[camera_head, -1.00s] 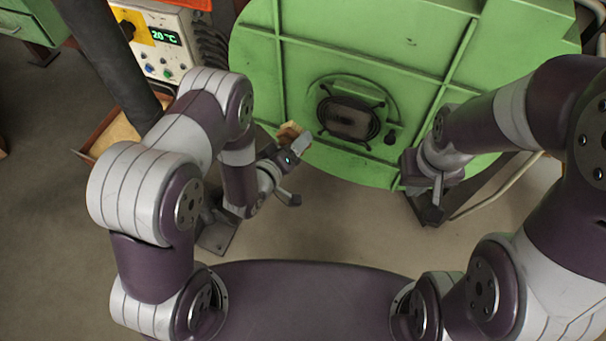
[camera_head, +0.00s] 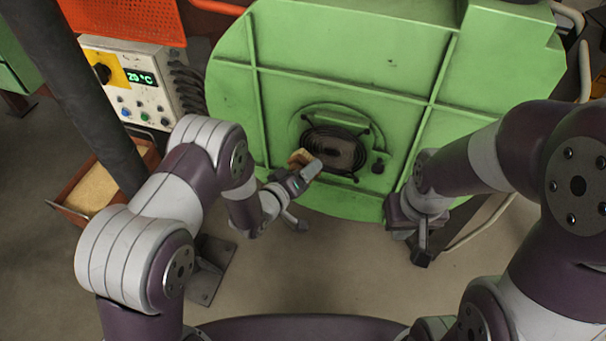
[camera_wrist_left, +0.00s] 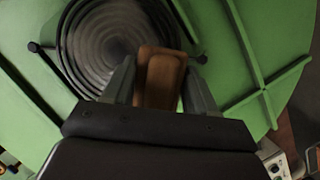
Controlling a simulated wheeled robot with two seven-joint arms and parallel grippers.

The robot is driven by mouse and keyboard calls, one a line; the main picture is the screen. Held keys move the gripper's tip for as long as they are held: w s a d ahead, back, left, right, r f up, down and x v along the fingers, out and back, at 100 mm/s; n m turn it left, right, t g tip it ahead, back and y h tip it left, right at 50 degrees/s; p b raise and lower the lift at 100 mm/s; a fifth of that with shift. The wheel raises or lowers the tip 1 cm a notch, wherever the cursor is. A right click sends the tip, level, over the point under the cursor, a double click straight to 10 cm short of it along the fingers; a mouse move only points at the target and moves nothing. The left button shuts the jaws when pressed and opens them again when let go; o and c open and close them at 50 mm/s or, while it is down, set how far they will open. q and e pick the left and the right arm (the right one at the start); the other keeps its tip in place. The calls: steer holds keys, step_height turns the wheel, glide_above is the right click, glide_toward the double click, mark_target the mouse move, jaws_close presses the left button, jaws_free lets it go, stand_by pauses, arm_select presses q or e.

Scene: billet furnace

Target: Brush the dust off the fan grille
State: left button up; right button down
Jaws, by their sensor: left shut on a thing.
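The fan grille (camera_head: 336,150) is a dark round ringed guard on the green housing, with a brownish-grey patch over its middle. It also shows in the left wrist view (camera_wrist_left: 100,40), where its rings look greyish. My left gripper (camera_head: 306,170) is shut on a brush with a tan wooden body (camera_wrist_left: 160,78), held between both fingers. In the head view the brush (camera_head: 300,157) is at the grille's lower left edge. I cannot tell whether it touches the grille; its bristles are hidden. My right gripper (camera_head: 422,245) hangs right of and below the grille; its fingers are unclear.
The green housing (camera_head: 350,60) has raised ribs and a small dark knob (camera_head: 378,167) beside the grille. A control box (camera_head: 130,85) with a green display stands at left, behind a dark post (camera_head: 85,95). A tray (camera_head: 92,188) lies below it.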

arm_select(q)
steer(key=shift+w+d+b, duration=0.3)
steer(key=shift+w+b, duration=0.05)
steer(key=shift+w, duration=0.6)
stand_by(0.4)
